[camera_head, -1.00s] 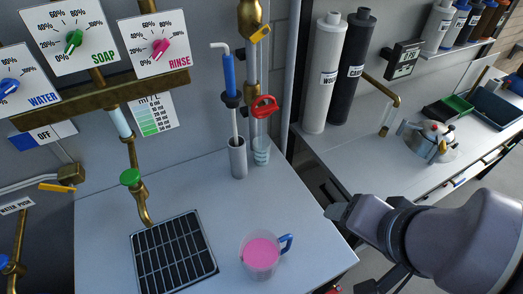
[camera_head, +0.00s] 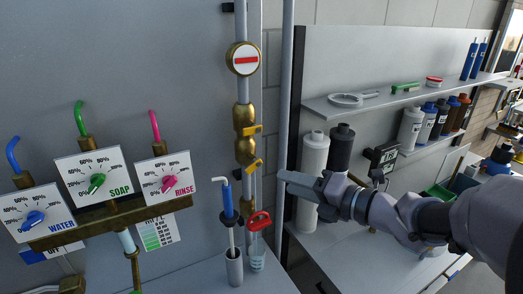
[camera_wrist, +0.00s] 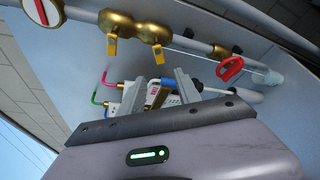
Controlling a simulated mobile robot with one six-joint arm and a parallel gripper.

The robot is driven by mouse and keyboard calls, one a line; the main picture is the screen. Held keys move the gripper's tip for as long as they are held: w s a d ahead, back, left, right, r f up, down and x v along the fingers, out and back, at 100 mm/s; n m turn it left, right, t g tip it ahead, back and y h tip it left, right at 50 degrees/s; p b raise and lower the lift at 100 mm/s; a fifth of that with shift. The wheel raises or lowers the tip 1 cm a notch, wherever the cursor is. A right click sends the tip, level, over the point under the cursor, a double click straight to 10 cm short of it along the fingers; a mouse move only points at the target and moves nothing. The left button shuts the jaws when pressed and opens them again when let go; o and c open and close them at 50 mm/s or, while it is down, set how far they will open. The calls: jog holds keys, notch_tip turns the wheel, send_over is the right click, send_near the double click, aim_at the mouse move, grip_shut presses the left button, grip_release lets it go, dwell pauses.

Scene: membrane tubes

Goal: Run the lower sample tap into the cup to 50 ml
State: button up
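Two brass sample taps with yellow handles sit on the vertical pipe, the upper tap (camera_head: 253,129) and the lower tap (camera_head: 254,165). The lower tap also shows in the wrist view (camera_wrist: 157,52). A clear cup (camera_head: 257,260) with bluish marks or contents stands below, by a red looped handle (camera_head: 259,221). Its level is too small to read. A thin pale line runs from the lower tap toward the cup; I cannot tell if it is liquid or a tube. My gripper (camera_head: 283,180) is right of the pipe, apart from the taps. Its fingers (camera_wrist: 163,90) are spread and empty.
A blue-handled probe (camera_head: 229,205) stands in a grey holder left of the cup. The dial panel (camera_head: 95,190) is further left. White and dark cylinders (camera_head: 314,160) stand behind my arm. A round red-striped sign (camera_head: 243,58) is above the taps.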

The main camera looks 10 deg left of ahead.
aim_at(249, 170)
jog(key=b+x, duration=0.1)
jog(key=x, duration=1.6)
jog(key=shift+d, duration=0.1)
grip_shut()
